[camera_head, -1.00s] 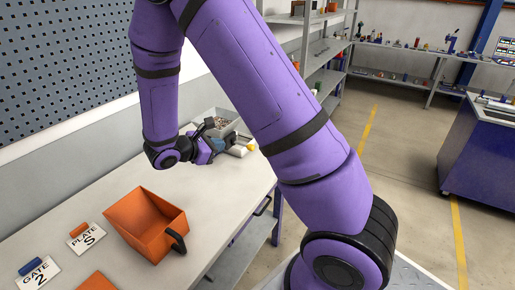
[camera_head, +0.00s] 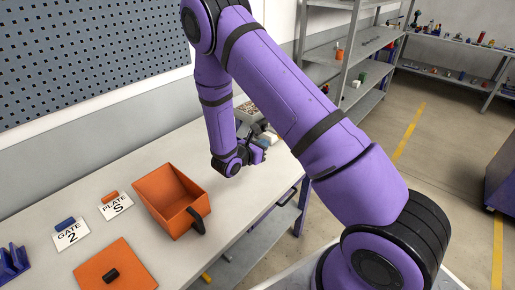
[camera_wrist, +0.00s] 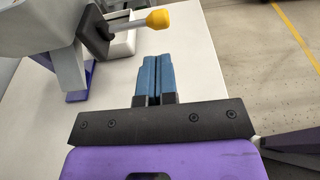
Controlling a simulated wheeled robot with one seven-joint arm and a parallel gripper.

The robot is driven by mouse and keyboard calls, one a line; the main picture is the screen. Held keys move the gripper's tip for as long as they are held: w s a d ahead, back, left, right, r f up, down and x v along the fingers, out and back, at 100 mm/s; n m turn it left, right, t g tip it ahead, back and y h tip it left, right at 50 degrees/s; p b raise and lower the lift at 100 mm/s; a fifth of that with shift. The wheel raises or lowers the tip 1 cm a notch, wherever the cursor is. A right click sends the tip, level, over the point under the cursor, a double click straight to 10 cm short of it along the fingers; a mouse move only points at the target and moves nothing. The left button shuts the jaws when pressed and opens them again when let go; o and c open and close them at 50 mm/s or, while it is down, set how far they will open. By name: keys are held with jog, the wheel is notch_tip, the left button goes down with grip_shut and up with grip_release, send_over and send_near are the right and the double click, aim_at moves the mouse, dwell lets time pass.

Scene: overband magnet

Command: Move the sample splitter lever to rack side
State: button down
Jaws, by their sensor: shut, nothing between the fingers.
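The sample splitter (camera_wrist: 45,25) shows in the wrist view at the upper left, grey with a purple foot. Its lever (camera_wrist: 130,24) has a metal rod and a yellow knob (camera_wrist: 158,20), and points right from a dark pivot block. My gripper (camera_wrist: 153,60) is shut and empty, its blue fingers side by side just below the knob in the picture, apart from it. In the head view my gripper (camera_head: 260,147) is beside the grey splitter tray (camera_head: 248,112) with granular material, and my arm hides most of the splitter.
An orange scoop bin (camera_head: 170,200) with a dark handle stands on the bench (camera_head: 150,150). Labels "PLATE S" (camera_head: 116,206) and "GATE 2" (camera_head: 72,235) and an orange plate (camera_head: 115,268) lie left and in front. A white tray (camera_wrist: 122,42) sits under the lever. Shelving (camera_head: 345,50) stands behind.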

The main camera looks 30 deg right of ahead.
jog(key=x, duration=0.8)
jog(key=shift+d+t, duration=0.1)
jog(key=shift+t, duration=0.2)
jog(key=shift+w+d+n+t+y, duration=0.25)
jog(key=shift+d+n+t, duration=0.2)
jog(key=shift+d, duration=0.4)
jog(key=shift+w+d+n+t+y, duration=0.2)
jog(key=shift+d+n+t+y, duration=0.25)
jog(key=shift+d, duration=0.4)
jog(key=shift+w+d+n+t+y, duration=0.2)
jog(key=shift+d+n+t, duration=0.3)
jog(key=shift+d, duration=0.35)
